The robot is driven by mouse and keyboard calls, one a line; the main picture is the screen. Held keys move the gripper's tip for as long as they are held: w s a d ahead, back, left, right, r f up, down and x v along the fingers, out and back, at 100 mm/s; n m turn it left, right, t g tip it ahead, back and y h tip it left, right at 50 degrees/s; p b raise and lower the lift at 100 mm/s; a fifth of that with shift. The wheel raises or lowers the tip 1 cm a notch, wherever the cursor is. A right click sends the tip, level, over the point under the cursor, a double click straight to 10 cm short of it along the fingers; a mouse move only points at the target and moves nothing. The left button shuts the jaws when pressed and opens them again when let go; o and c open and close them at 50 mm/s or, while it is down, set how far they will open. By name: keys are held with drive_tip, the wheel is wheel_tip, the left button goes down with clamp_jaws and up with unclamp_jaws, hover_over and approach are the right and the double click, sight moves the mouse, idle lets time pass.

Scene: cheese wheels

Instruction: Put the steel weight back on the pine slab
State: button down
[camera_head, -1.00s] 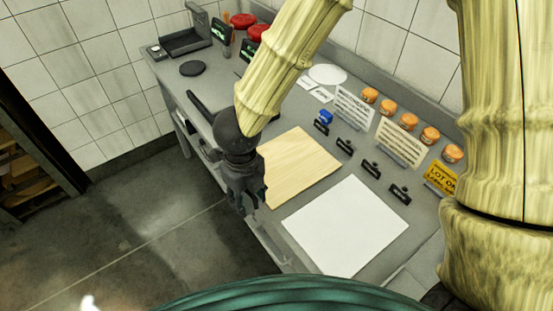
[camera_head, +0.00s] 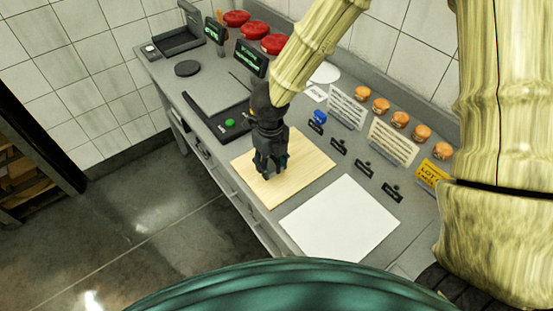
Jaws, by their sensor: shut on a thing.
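The pine slab (camera_head: 312,166) is a pale wooden board lying flat on the grey bench, left of a white sheet. My gripper (camera_head: 268,176) points down over the left-middle part of the slab. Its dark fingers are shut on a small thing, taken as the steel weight. The fingers hide the weight almost wholly, so its shape does not show. I cannot tell whether it touches the slab or hangs just above it.
A black device with a green button (camera_head: 230,122) lies left of the slab. A white sheet (camera_head: 340,222) lies to its right. Black clips (camera_head: 365,168), sign cards (camera_head: 392,142) and orange-lidded jars (camera_head: 400,119) line the back. A dark disc (camera_head: 187,68) lies far left.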

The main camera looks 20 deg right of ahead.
drive_tip(key=shift+w+d, duration=0.65)
drive_tip(key=shift+d, duration=0.05)
drive_tip(key=shift+w+d+p, duration=0.4)
drive_tip(key=shift+p, duration=0.15)
drive_tip(key=shift+f+p, duration=0.4)
drive_tip(key=shift+f, duration=1.5)
drive_tip(key=shift+f, duration=0.2)
drive_tip(key=c, duration=0.8)
unclamp_jaws()
drive_tip(key=shift+o, duration=0.2)
wheel_tip(320, 180, up, 12)
drive_tip(key=b, duration=0.1)
drive_tip(key=shift+r, duration=0.2)
